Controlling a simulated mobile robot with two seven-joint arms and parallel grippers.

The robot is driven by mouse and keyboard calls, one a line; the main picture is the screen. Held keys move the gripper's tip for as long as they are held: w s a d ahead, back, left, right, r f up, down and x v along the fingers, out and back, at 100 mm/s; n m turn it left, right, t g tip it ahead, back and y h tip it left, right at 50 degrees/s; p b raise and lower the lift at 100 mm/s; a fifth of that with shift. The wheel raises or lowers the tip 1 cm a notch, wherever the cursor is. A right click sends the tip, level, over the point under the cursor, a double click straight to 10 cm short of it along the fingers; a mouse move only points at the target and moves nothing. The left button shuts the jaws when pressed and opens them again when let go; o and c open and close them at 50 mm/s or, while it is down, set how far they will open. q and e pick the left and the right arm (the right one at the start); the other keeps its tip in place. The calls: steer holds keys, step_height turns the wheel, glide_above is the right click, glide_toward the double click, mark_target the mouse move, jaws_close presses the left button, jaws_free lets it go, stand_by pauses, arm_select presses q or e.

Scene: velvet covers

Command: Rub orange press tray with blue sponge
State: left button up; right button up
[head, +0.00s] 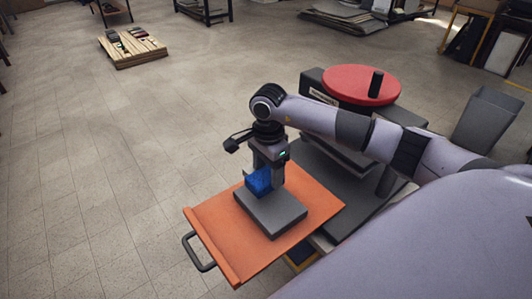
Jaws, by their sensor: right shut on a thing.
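The orange press tray (230,247) is pulled out flat from a dark press, with a black handle (198,253) on its front-left edge. A grey block or pad (272,212) lies on the middle of the tray. The blue sponge (259,181) is at my right gripper (265,178), which points down and is shut on it. The sponge is at the back-left edge of the grey block; I cannot tell whether it touches the block or the tray. The gripper hides part of the sponge. My left gripper is not in view.
The press behind the tray carries a round red disc (350,82) with a black upright knob (376,84). A grey bin (487,120) stands at the right. A low wooden pallet (133,50) with small items lies far left. The floor left of the tray is clear.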

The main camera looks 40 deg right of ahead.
steer(key=shift+r+p, duration=0.8)
steer(key=shift+r, duration=1.2)
